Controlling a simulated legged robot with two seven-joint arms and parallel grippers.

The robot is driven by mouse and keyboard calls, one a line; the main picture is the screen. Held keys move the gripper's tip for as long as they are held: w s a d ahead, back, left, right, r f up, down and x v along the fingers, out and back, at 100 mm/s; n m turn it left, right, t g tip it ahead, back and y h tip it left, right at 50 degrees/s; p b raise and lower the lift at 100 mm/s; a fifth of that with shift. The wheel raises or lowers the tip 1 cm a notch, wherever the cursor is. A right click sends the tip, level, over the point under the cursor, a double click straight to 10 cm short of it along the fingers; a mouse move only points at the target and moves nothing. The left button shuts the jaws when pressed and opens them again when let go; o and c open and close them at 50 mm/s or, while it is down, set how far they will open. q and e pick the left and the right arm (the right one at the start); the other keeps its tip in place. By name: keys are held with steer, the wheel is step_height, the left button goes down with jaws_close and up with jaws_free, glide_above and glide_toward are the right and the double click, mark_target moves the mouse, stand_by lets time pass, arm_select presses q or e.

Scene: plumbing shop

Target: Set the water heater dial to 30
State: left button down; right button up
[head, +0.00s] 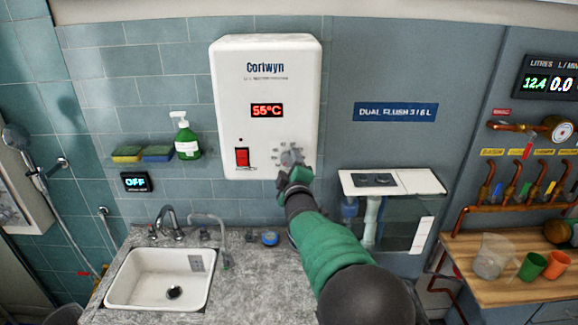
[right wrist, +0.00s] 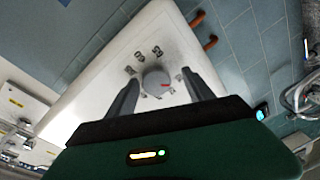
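The white water heater (head: 266,62) hangs on the tiled wall. Its red display (head: 267,110) reads 55°C. The grey round dial (head: 291,156) is at its lower right. My right gripper (head: 294,172) is at the dial and covers part of it. In the right wrist view the dial (right wrist: 156,80) shows between the two open fingers of my right gripper (right wrist: 161,77), with a gap on each side. Red marks show by the dial's rim, and dark numbers surround it, tilted and hard to read. My left gripper is out of view.
A red switch (head: 242,157) is left of the dial. A green soap bottle (head: 187,138) and sponges (head: 142,153) are further left. Below are a sink (head: 160,278) and a tap (head: 168,220). A glass cistern (head: 392,215) stands to the right of my arm.

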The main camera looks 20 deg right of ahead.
steer(key=shift+r, duration=0.1)
steer(key=shift+s, duration=0.1)
steer(key=s+a+b, duration=0.2)
steer(key=s, duration=1.4)
steer(key=shift+a+r, duration=0.2)
steer(key=shift+a, duration=0.1)
steer(key=shift+s, duration=0.1)
